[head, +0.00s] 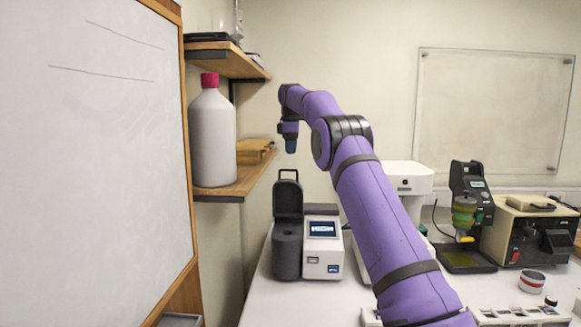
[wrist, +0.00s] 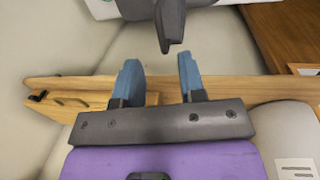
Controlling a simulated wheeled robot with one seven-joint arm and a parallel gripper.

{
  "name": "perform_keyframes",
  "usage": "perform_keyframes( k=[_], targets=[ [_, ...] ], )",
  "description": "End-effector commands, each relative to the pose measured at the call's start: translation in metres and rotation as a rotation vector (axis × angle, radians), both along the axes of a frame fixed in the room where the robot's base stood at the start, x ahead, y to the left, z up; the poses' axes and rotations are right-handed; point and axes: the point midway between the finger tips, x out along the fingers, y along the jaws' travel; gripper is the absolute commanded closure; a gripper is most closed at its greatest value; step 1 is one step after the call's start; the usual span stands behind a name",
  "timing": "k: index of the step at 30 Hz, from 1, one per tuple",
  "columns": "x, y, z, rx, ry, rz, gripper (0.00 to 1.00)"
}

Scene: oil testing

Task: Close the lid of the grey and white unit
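The grey and white unit (head: 322,262) stands on the bench, left of my arm, with a small screen on its front. Its dark grey lid (head: 288,197) is raised upright above the grey round section (head: 287,252), with a loop-like handle at the top. My gripper (head: 291,146) points down above the raised lid, apart from it. In the wrist view my gripper (wrist: 160,75) has its two blue fingers spread with nothing between them. A dark grey part (wrist: 171,22), apparently the lid, lies just beyond the fingertips.
A wooden shelf (head: 228,189) with a white red-capped bottle (head: 212,135) is left of my gripper. A whiteboard (head: 90,150) fills the left. A white device (head: 405,178), a black instrument (head: 470,190) and a beige box (head: 525,230) stand to the right.

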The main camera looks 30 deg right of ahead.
Motion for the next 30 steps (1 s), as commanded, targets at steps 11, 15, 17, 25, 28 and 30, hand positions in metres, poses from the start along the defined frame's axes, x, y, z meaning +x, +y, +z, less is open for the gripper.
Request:
perform_keyframes(
  k=[11, 15, 17, 25, 28, 30],
  targets=[
    [0.007, -0.005, -0.059, 0.000, 0.001, -0.001, 0.63],
    [0.009, -0.006, -0.069, 0.000, 0.001, 0.000, 0.63],
    [0.009, -0.006, -0.071, -0.001, 0.001, 0.000, 0.63],
    [0.009, -0.006, -0.072, 0.000, 0.000, 0.000, 0.63],
    [0.009, -0.006, -0.072, 0.000, 0.000, 0.000, 0.81],
    [0.009, -0.006, -0.072, 0.000, 0.000, 0.000, 0.97]
  ],
)
